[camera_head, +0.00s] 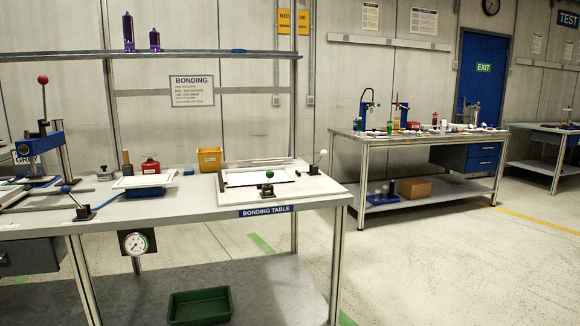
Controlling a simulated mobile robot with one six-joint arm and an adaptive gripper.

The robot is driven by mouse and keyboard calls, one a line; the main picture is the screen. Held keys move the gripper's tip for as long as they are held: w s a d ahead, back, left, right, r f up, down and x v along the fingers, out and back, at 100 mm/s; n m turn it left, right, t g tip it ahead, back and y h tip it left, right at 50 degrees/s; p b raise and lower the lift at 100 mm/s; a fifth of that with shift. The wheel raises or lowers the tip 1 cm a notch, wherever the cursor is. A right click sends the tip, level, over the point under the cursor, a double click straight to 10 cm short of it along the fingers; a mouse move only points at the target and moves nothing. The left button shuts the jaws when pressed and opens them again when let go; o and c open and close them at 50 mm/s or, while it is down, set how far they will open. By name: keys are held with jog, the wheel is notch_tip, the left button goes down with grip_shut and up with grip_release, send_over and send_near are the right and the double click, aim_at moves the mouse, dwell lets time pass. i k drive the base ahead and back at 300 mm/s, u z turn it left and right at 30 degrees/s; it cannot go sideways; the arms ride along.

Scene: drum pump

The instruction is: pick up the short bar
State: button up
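No part of my gripper shows in the head view. I cannot single out a short bar with certainty. A pale frame fixture (330,187) lies on the right end of the bonding table (190,206). A thin dark strip (258,162) lies along the back of this fixture, too small to tell if it is a separate bar. A green-knobbed lever (268,176) stands at its front and a white-knobbed lever (320,157) at its right. Small items on the farther workbench are too small to name.
The bonding table also bears a yellow bin (210,160), a red can (150,166) and a blue press (48,150). A green tray (200,306) lies on its lower shelf. A second workbench (400,143) stands farther right. The floor between (410,240) is clear.

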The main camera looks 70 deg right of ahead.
aim_at(274, 162)
jog(key=u, duration=0.05)
jog(key=k, duration=1.25)
jog(key=z, duration=1.85)
jog(key=i, duration=1)
jog(key=z, duration=0.1)
